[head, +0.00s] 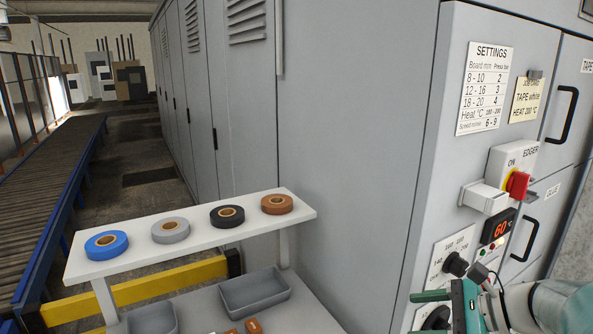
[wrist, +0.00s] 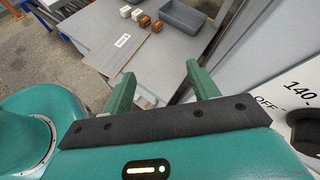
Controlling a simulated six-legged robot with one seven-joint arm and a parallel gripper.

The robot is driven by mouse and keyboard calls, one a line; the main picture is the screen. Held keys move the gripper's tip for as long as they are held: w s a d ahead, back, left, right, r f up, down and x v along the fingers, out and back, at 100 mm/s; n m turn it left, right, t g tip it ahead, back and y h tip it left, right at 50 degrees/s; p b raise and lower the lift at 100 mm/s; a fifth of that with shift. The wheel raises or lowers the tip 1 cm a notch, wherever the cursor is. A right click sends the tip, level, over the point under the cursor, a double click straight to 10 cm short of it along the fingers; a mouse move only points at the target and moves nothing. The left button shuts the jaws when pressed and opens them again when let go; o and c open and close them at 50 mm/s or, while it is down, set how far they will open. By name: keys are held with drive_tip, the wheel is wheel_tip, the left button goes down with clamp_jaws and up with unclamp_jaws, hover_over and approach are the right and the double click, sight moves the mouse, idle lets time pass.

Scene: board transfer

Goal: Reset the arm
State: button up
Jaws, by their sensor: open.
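My gripper (head: 418,313) is at the lower right in the head view, close in front of the grey machine's control panel (head: 452,250). In the wrist view my gripper (wrist: 160,74) shows two green fingers spread apart with nothing between them. A black dial knob (wrist: 309,134) is to the right of the fingers in the wrist view, apart from them. The panel has a red and yellow switch (head: 517,184) and a red display (head: 500,229) reading 60 °C.
A white shelf (head: 190,258) holds blue, grey, black and brown tape rolls. Below it are grey trays (head: 254,291). In the wrist view a flat board (wrist: 115,42) lies on the table, with small white and brown blocks (wrist: 144,21) behind. A roller conveyor (head: 50,180) runs along the left.

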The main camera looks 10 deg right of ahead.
drive_tip(key=s+a+n+g+h, duration=0.1)
drive_tip(key=s+a+n+h, duration=0.3)
drive_tip(key=a+n, duration=0.3)
drive_tip(key=s+a+n+g+h, duration=0.1)
drive_tip(key=s+a+n+h, duration=0.3)
drive_tip(key=a+n, duration=0.4)
drive_tip(key=n+h, duration=0.1)
drive_tip(key=n, duration=0.6)
drive_tip(key=shift+a+f+h, duration=0.15)
drive_tip(key=shift+a+h, duration=0.05)
drive_tip(key=shift+h, duration=0.1)
drive_tip(key=c, duration=0.5)
drive_tip(key=shift+s+d, duration=0.1)
drive_tip(key=shift+d, duration=0.05)
